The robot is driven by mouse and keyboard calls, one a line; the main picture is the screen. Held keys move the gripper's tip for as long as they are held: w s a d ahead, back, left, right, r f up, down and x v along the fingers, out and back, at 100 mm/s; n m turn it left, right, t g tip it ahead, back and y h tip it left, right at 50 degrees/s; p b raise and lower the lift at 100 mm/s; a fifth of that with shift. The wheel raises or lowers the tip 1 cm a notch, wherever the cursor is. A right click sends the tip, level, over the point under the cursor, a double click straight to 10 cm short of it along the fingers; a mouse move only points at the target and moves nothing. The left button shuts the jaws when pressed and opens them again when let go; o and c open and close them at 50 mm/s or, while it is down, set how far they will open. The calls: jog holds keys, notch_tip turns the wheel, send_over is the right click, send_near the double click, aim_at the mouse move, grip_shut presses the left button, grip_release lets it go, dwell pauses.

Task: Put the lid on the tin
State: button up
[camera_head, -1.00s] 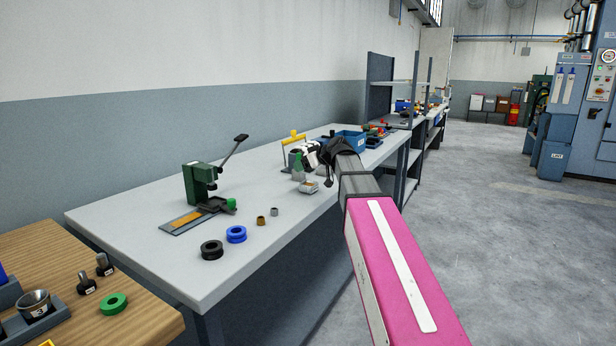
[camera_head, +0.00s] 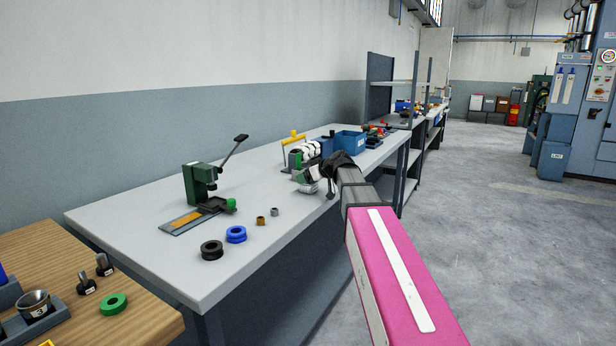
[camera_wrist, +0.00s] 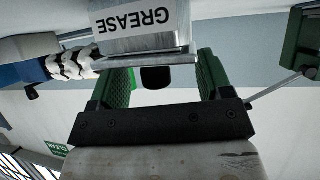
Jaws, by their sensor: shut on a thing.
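The grey tin (camera_wrist: 113,38) with a GREASE label shows upside down at the top of the wrist view, as that camera is inverted. In the head view the tin (camera_head: 308,188) stands on the grey bench, small and partly hidden. The flat grey lid (camera_wrist: 175,61), with a black knob, lies across the tin's top end. My gripper (camera_wrist: 160,74) is shut on the lid, its green-padded fingers on either side of the knob. In the head view my gripper (camera_head: 309,174) is just above the tin. I cannot tell whether the lid is fully seated.
A green lever press (camera_head: 198,184) stands left on the bench (camera_head: 190,265). Black (camera_head: 212,250) and blue (camera_head: 236,234) rings lie near its front. A black-and-white banded object (camera_head: 305,150) and a blue bin (camera_head: 350,140) stand behind the tin. The aisle to the right is clear.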

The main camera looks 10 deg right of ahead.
jog(key=shift+f, duration=0.15)
jog(key=o, duration=1.3)
jog(key=shift+o, duration=0.2)
jog(key=shift+r, duration=0.35)
jog(key=v, duration=1.2)
jog(key=shift+d, duration=0.1)
